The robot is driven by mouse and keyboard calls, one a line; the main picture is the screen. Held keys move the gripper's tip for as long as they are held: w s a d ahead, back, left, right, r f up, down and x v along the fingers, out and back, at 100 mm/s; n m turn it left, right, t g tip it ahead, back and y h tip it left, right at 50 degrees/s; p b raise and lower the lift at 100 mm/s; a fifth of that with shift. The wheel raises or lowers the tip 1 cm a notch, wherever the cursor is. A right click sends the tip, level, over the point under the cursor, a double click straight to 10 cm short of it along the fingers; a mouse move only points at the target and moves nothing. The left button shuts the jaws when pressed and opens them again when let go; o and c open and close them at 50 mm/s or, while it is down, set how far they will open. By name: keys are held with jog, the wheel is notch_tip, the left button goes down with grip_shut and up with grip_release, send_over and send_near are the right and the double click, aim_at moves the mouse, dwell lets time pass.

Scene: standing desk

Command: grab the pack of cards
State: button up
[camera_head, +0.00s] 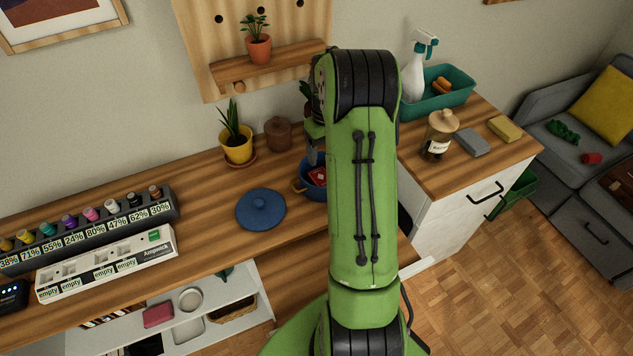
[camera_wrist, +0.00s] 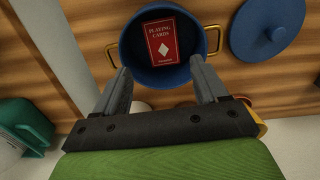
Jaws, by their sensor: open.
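The red pack of playing cards (camera_wrist: 161,42) lies inside a blue pot (camera_wrist: 130,66), face up with its label showing in the wrist view. In the head view the pack (camera_head: 318,176) shows as a small red patch in the pot (camera_head: 311,192), partly hidden by my arm. My gripper (camera_wrist: 160,82) is open and empty. Its two fingers reach toward the near rim of the pot, with the pack between and beyond them in the picture. I cannot tell its exact height above the pot.
The blue lid (camera_head: 261,209) lies on the desk left of the pot. A yellow plant pot (camera_head: 237,150) and a brown lidded jar (camera_head: 279,133) stand behind. A bottle rack (camera_head: 90,228) is at the left. A teal bin (camera_head: 450,94) and a labelled jar (camera_head: 438,136) are at the right.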

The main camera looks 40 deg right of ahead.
aim_at(323, 180)
jog(key=f+b, duration=0.1)
jog(key=f, duration=0.4)
jog(key=f+b, duration=0.1)
jog(key=f, duration=0.5)
jog(key=shift+w+a, duration=0.1)
jog(key=shift+w, duration=0.1)
jog(key=shift+r, duration=0.2)
jog(key=c, duration=0.9)
